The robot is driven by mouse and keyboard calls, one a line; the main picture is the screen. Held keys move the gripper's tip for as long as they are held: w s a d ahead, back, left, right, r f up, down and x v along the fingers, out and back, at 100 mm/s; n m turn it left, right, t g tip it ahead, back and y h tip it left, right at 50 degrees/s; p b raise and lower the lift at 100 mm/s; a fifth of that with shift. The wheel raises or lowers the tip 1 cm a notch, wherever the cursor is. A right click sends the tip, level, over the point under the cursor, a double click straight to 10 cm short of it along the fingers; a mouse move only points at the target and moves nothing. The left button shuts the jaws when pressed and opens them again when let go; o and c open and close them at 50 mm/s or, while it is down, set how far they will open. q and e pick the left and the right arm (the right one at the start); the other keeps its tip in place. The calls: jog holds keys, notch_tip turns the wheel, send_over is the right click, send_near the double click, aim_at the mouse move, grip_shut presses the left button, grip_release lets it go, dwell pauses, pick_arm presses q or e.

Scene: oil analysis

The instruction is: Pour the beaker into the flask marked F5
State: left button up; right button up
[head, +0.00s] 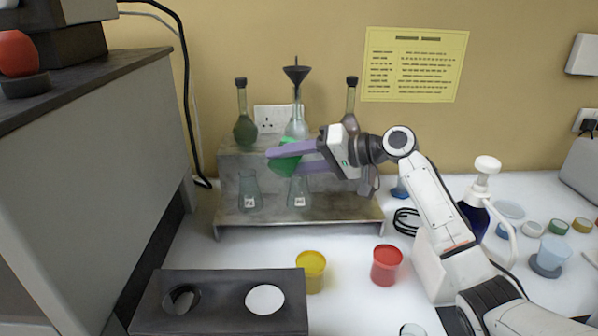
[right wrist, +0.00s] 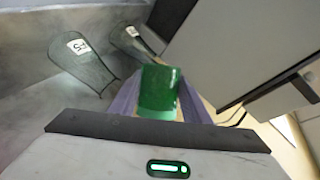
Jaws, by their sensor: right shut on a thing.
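My right gripper (head: 292,158) reaches in from the right with its purple fingers shut on a green beaker (head: 284,165). The beaker is tilted in front of the metal rack, above the lower shelf. It also shows between the fingers in the right wrist view (right wrist: 158,92). Two clear conical flasks stand on the lower shelf, a left one (head: 249,192) and a middle one (head: 299,194) partly below the fingers. In the right wrist view the larger flask's label (right wrist: 79,47) seems to read F5. The head view labels are too small to read surely. My left gripper is out of view.
The rack (head: 330,217) carries a green-filled flask (head: 244,127), a funnel flask (head: 297,122) and a brownish flask (head: 350,118) above. Yellow (head: 311,270) and red (head: 386,265) cups stand in front. A grey cabinet (head: 105,160) borders the left.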

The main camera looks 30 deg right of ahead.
jog(key=shift+f+m, duration=0.2)
jog(key=shift+m, duration=0.1)
jog(key=shift+f+m+y+b, duration=0.1)
jog(key=shift+m+y+b, duration=0.2)
jog(key=shift+b, duration=0.05)
jog(key=shift+w+d+r+m+y, duration=0.15)
jog(key=shift+r+m+y, duration=0.25)
jog(key=shift+m, duration=0.2)
dwell(0.6)
jog(key=shift+s+a+p, duration=0.3)
jog(key=shift+a, duration=0.15)
jog(key=shift+r+m+y+p, duration=0.4)
jog(key=shift+m+p, duration=0.2)
jog(key=shift+m, duration=0.1)
dwell(0.7)
jog(key=shift+w+d+f+m+y, duration=0.2)
jog(key=shift+f+m+y, duration=0.25)
jog(key=shift+m, duration=0.25)
dwell(0.5)
jog(key=shift+d, duration=0.1)
dwell(0.3)
